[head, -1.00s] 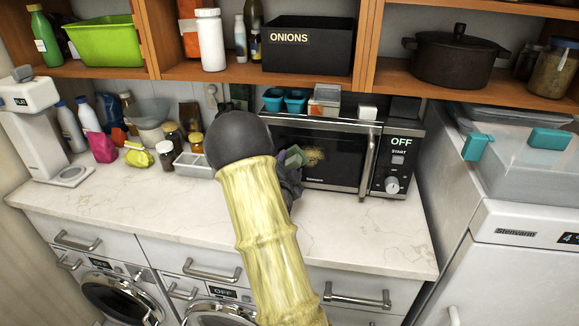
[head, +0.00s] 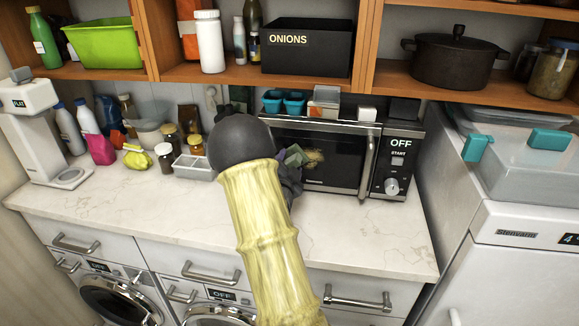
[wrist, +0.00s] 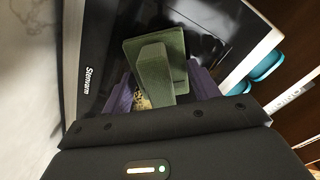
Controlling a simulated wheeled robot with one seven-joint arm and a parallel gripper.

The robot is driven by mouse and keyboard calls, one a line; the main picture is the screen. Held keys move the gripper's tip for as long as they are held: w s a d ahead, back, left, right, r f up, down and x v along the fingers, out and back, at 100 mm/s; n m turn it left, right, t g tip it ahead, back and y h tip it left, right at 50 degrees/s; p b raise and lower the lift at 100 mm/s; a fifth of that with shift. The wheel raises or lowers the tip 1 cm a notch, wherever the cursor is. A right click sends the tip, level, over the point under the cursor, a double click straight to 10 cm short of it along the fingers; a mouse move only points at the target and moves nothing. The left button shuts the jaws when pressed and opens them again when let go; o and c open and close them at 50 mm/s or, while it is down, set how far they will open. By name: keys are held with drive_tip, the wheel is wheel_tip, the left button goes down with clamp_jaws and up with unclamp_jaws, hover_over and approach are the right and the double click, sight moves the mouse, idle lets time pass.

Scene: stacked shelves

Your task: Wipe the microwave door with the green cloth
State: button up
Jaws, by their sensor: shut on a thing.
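The microwave (head: 398,160) stands on the counter with its dark glass door (head: 345,163) shut. A yellowish-brown smear (head: 314,158) is on the left part of the glass. My gripper (wrist: 160,92) is shut on the green cloth (wrist: 157,72), which looks like a stiff folded pad between the purple fingers. In the head view the cloth (head: 294,157) is at the door's left part, just left of the smear. In the wrist view the cloth lies against or very close to the glass; contact is hard to tell. My arm hides the door's left edge.
The door handle (head: 368,160) sticks out at the right. Jars and a grey tray (head: 194,167) stand left of my arm. The counter front (head: 365,235) is clear.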

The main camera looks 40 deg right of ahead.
sight(304, 161)
drive_tip(key=shift+w+d, duration=0.15)
drive_tip(key=shift+d, duration=0.05)
drive_tip(key=shift+s+d+f+b, duration=0.15)
drive_tip(key=shift+s+d+b, duration=0.2)
drive_tip(key=shift+s+b, duration=0.2)
drive_tip(key=shift+s+d+b, duration=0.75)
drive_tip(key=shift+s, duration=0.2)
drive_tip(key=shift+d, duration=0.1)
drive_tip(key=shift+s+d+b, duration=0.85)
drive_tip(key=shift+s+b, duration=0.05)
drive_tip(key=shift+s+d+r, duration=0.2)
drive_tip(key=shift+s+d, duration=0.15)
drive_tip(key=shift+s, duration=0.05)
